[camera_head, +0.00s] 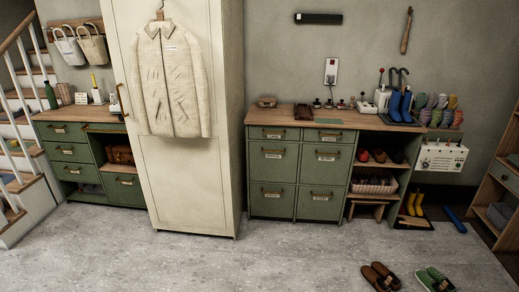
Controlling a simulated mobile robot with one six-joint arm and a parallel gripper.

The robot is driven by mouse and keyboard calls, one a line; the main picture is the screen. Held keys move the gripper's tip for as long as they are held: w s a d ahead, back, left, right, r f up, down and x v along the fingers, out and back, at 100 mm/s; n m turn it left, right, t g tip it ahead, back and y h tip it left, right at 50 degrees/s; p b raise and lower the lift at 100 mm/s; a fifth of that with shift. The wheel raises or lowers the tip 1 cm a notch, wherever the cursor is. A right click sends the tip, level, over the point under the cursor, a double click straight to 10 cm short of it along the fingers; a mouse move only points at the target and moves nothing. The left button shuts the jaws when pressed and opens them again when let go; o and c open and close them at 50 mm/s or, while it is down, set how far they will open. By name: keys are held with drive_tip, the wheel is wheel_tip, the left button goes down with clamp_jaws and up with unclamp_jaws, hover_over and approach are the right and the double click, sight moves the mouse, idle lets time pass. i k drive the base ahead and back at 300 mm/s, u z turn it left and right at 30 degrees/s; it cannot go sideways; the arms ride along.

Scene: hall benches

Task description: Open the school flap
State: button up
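The green right bench (298,147) has several labelled fronts with handles, and all look shut. They are a top left front (270,139), a top right front (330,142), a middle left front (262,165), a middle right front (315,170), a lower left front (271,208) and a lower right front (318,210). The left bench (89,155) has more green labelled fronts, also shut. The labels are too small to read, so I cannot tell which front is the school flap. My gripper is not in view.
A tall cream cupboard (212,180) with a hanging jacket (172,80) stands between the benches. Brown shoes (381,277) and green shoes (434,279) lie on the floor at lower right. Stairs (25,175) are at far left. The floor (270,262) before the right bench is clear.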

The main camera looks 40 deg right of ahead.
sight(269, 161)
drive_tip(key=z, duration=0.05)
drive_tip(key=i, duration=1.75)
drive_tip(key=z, duration=0.3)
